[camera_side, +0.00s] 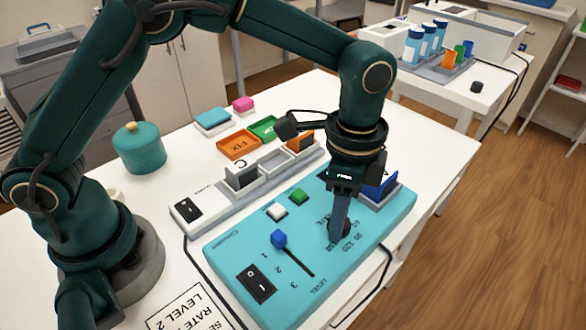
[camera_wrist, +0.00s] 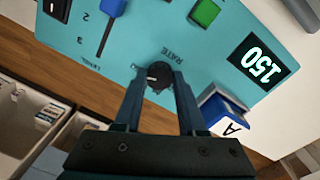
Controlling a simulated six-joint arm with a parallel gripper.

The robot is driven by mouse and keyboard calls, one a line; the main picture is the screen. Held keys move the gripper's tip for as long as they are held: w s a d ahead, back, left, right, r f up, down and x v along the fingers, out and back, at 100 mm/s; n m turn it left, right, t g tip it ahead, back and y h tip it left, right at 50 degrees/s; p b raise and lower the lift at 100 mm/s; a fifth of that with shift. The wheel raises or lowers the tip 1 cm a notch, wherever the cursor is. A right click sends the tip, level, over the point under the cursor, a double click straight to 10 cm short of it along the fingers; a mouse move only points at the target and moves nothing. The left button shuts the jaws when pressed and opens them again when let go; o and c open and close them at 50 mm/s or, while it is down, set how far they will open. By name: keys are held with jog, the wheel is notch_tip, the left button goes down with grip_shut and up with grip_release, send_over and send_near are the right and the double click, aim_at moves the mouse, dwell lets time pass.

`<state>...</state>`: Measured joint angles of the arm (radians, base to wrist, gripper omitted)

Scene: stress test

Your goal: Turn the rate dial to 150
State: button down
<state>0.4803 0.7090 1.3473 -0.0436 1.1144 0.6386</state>
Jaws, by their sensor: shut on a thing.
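The rate dial (camera_wrist: 153,76) is a round black knob with a white pointer mark, on a turquoise control panel (camera_side: 228,247). In the wrist view my gripper (camera_wrist: 159,82) has its two fingers closed on either side of the dial. In the side view my gripper (camera_side: 338,236) points down onto the panel, and its fingers hide most of the dial. A black display (camera_wrist: 257,62) on the panel reads 150 in the wrist view. The word RATE is printed beside the dial.
The panel also carries a blue-knobbed level slider (camera_side: 279,239), a green button (camera_side: 298,196), a white button (camera_side: 277,211) and a black rocker switch (camera_side: 256,284). A blue card in a holder (camera_side: 381,188) stands close beside my gripper. A printed sheet (camera_side: 192,312) lies in front.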

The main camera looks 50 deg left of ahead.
dwell(0.4)
jog(key=shift+c, duration=2.4)
grip_release()
jog(key=shift+r, duration=0.15)
jog(key=shift+w+r, duration=0.1)
jog(key=shift+r, duration=2.35)
